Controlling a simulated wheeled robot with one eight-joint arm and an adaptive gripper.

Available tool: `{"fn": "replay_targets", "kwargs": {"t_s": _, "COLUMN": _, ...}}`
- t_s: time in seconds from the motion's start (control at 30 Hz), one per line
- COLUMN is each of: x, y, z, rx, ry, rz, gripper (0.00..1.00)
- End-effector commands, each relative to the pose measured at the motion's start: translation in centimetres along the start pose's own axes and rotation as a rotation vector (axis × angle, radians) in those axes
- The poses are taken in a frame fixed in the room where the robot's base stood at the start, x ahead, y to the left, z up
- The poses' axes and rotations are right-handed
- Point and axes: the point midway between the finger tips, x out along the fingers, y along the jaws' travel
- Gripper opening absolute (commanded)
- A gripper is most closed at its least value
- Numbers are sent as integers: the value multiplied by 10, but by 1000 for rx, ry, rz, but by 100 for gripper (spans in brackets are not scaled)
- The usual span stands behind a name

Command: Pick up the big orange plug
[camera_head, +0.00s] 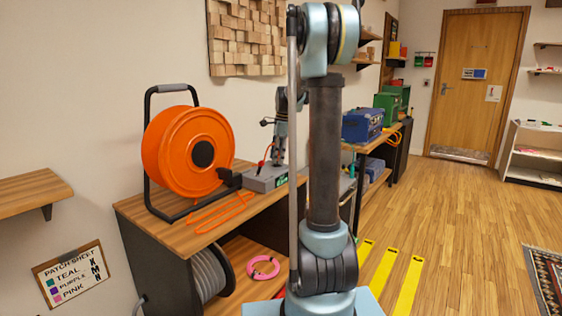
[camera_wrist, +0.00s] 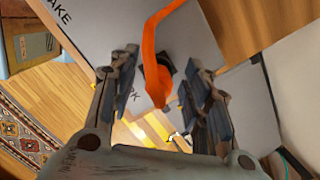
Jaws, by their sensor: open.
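The big orange plug (camera_wrist: 156,84) shows in the wrist view against a grey lettered surface, with an orange cable (camera_wrist: 163,32) rising from it. A dark square patch lies behind it. My gripper (camera_wrist: 162,66) is open, with one finger to the left of the plug and one to the right. Gaps show on both sides, and I cannot tell the depth between fingers and plug. In the head view my gripper (camera_head: 279,152) points down over the grey box (camera_head: 266,180) on the bench. A small red-orange piece (camera_head: 267,156) shows beside it, partly hidden.
A big orange cable reel (camera_head: 176,150) in a black frame stands left of the box on the wooden bench (camera_head: 160,232). Loose orange cable (camera_head: 222,212) lies in front. A blue case (camera_head: 362,125) stands farther back. Open wooden floor (camera_head: 460,210) lies right of my arm.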

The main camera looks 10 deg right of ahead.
Motion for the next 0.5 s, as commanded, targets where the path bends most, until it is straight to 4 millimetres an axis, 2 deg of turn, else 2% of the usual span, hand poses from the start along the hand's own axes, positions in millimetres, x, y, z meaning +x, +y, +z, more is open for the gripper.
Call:
{"fn": "replay_targets", "kwargs": {"t_s": 0.07, "x": 0, "y": 0, "z": 0, "rx": 0, "ry": 0, "rz": 0, "gripper": 44}}
{"fn": "replay_targets", "kwargs": {"t_s": 0.2, "x": 0, "y": 0, "z": 0, "rx": 0, "ry": 0, "rz": 0, "gripper": 12}}
{"fn": "replay_targets", "kwargs": {"t_s": 0.27, "x": 0, "y": 0, "z": 0, "rx": 0, "ry": 0, "rz": 0, "gripper": 0}}
{"fn": "replay_targets", "kwargs": {"t_s": 0.5, "x": 0, "y": 0, "z": -1, "rx": 1, "ry": 0, "rz": 0, "gripper": 0}}
